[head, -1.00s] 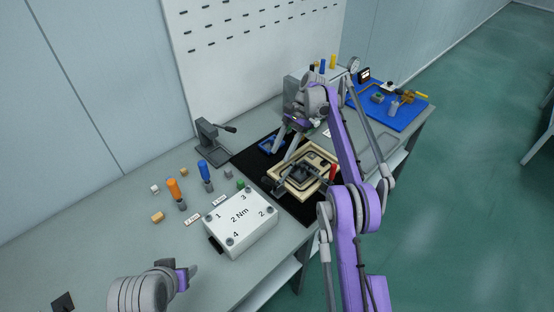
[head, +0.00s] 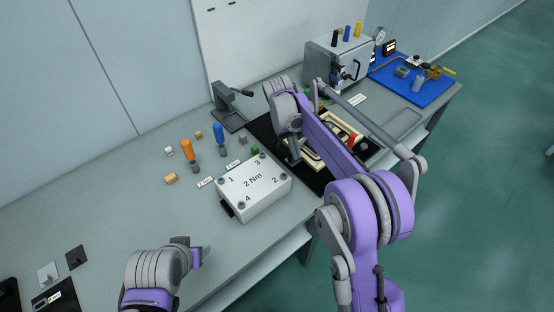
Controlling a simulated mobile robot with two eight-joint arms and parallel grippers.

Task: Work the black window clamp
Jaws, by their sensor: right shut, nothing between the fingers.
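The beige window frame fixture (head: 316,163) lies on a black mat, mostly behind my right arm. A red handle (head: 352,140) shows at its right side. The black window clamp cannot be made out clearly; the arm hides much of the fixture. My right gripper (head: 294,158) points down at the left edge of the frame, shut and empty; whether it touches anything cannot be told. My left gripper (head: 197,256) is low over the near bench, away from the fixture, and its opening cannot be told.
A white box marked 2 Nm (head: 254,187) stands left of the mat. Orange (head: 188,149) and blue (head: 219,134) drivers and small blocks are beyond it. A grey toggle stand (head: 228,112), a grey cabinet (head: 336,65) and a blue mat (head: 422,85) stand farther back.

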